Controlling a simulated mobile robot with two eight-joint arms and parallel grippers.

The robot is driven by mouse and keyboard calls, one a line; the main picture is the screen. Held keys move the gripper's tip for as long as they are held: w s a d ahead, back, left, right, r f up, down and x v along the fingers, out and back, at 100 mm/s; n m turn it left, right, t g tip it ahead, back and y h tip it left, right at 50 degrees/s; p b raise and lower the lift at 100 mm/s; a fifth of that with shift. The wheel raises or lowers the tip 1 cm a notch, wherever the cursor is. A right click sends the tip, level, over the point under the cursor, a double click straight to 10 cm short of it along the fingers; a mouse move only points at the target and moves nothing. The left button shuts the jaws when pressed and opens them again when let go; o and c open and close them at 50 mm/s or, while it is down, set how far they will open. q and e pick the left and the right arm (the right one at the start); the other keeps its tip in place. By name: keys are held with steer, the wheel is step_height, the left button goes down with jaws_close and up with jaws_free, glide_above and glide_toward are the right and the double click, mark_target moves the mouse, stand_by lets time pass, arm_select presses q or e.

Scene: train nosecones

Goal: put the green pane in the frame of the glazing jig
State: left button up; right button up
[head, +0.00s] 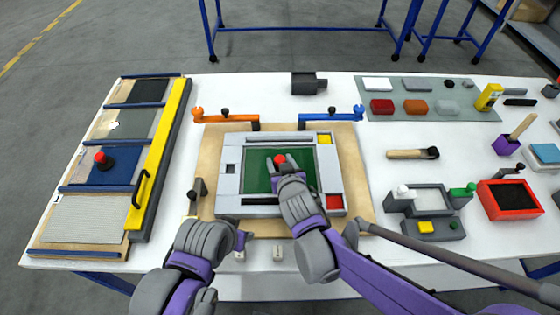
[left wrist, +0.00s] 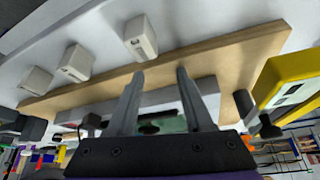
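The green pane (head: 258,171) with a red knob (head: 280,159) shows within the opening of the grey frame (head: 230,196) of the glazing jig. I cannot tell whether it lies flat in the frame or slightly above it. My right gripper (head: 283,168) is at the red knob, and its hand and forearm hide the pane's lower right part. Whether its fingers are closed on the knob is not clear. My left gripper (head: 241,240) is low at the jig's front edge; in the left wrist view its two fingers (left wrist: 158,90) are apart with nothing between them.
An orange clamp (head: 225,118) and a blue clamp (head: 335,117) stand behind the frame. A rack of panels with a yellow bar (head: 160,150) is at left. A mallet (head: 412,154), a grey block fixture (head: 430,225) and a red-rimmed tray (head: 510,187) are at right.

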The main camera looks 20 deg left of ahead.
arm_select(q)
steer(key=shift+s+f, duration=0.15)
steer(key=shift+s, duration=0.05)
arm_select(e)
steer(key=shift+o, duration=0.6)
steer(key=shift+r, duration=0.2)
arm_select(q)
steer(key=shift+w+r+p, duration=0.2)
steer(key=shift+r+p, duration=0.35)
arm_select(e)
steer(key=shift+w+r, duration=0.1)
steer(key=shift+r, duration=0.35)
arm_select(q)
steer(key=shift+w+r+p, duration=0.3)
steer(key=shift+r+p, duration=0.2)
steer(key=shift+r, duration=0.35)
arm_select(e)
steer(key=v, duration=1.2)
